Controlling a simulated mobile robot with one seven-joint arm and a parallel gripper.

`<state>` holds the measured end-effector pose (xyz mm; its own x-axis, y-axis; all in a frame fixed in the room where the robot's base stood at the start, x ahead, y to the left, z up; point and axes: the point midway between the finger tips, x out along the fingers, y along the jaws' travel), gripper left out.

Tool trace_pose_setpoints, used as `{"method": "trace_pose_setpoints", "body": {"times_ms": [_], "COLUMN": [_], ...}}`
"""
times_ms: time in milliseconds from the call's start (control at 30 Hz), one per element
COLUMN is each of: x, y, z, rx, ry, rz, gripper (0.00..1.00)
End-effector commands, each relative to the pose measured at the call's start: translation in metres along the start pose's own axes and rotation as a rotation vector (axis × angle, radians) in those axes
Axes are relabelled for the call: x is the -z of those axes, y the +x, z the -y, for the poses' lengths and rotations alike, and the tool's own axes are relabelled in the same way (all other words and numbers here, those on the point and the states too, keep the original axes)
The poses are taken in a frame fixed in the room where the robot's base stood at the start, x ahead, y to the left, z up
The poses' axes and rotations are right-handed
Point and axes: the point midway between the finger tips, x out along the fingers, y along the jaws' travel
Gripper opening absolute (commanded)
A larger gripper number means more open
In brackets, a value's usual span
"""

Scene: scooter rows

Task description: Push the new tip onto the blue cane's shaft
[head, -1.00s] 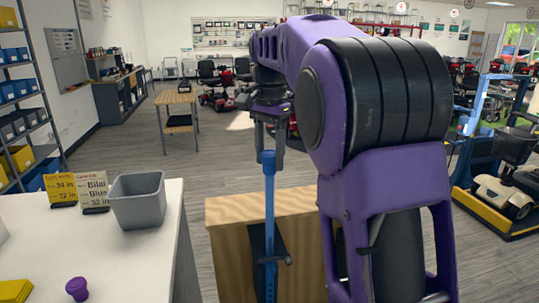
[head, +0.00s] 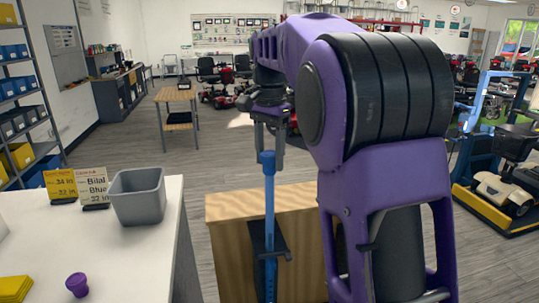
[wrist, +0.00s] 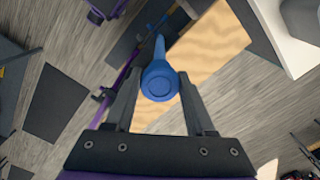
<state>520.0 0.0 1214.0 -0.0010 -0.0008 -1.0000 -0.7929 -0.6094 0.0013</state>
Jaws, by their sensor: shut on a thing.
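The blue cane (head: 270,210) stands upright, held at a dark clamp (head: 277,256) by the wooden block. A wider blue tip (head: 267,157) sits at the cane's upper end, in line with the shaft. My gripper (head: 268,140) points down from above, with its fingers on either side of the tip. In the wrist view, the tip's round end (wrist: 159,80) lies between the two fingertips (wrist: 158,88), and the shaft runs away behind it. Whether the tip is fully seated on the shaft cannot be told.
A white table (head: 150,250) at left holds a grey bin (head: 138,196), a yellow card (head: 62,185), a "Bilal Blue" card (head: 93,186) and a purple tip (head: 77,285). The wooden block (head: 225,235) stands below my arm. Open floor (head: 215,165) lies beyond.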

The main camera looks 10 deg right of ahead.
Motion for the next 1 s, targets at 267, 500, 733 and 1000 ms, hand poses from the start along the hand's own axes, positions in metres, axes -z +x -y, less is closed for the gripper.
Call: {"method": "trace_pose_setpoints", "body": {"times_ms": [267,500,733,1000], "x": [0.0,0.0001,0.0001,0.0001], "y": [0.002,0.0057,0.0069,0.0069], "z": [0.0,0.0001,0.0001,0.0001], "rx": [0.0,0.0,0.0,0.0], "ry": [0.0,0.0,0.0,0.0], "rz": [0.0,0.0,0.0,0.0], "gripper": [0.01,0.01,0.75,0.9]}}
